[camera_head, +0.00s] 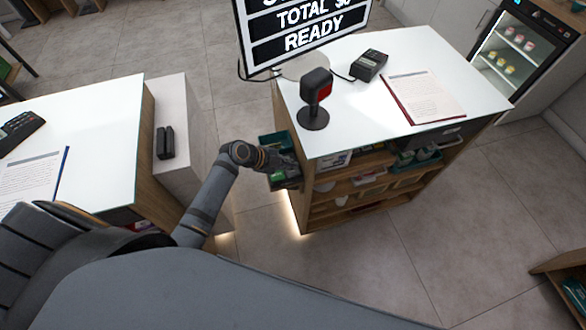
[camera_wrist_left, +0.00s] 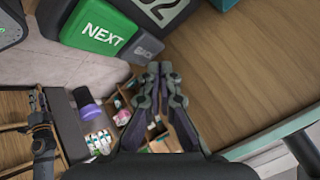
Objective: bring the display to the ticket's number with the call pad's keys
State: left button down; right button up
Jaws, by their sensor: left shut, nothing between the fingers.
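In the left wrist view the call pad shows a green NEXT key (camera_wrist_left: 92,34) and, right of it, a smaller grey BACK key (camera_wrist_left: 141,50). In the head view my left gripper (camera_head: 284,162) is at the left end of the right counter. No ticket can be made out.
The right counter (camera_head: 440,55) carries a red-faced scanner (camera_head: 315,98), a card terminal (camera_head: 369,65), a clipboard (camera_head: 423,97) and a sign (camera_head: 300,30). Its shelves (camera_head: 360,190) hold goods. The left counter (camera_head: 90,120) stands across a gap.

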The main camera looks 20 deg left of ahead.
pick_arm(q)
notch_tip(320, 180, up, 5)
jog(key=p, duration=0.3)
jog(key=shift+p, duration=0.4)
dwell(0.7)
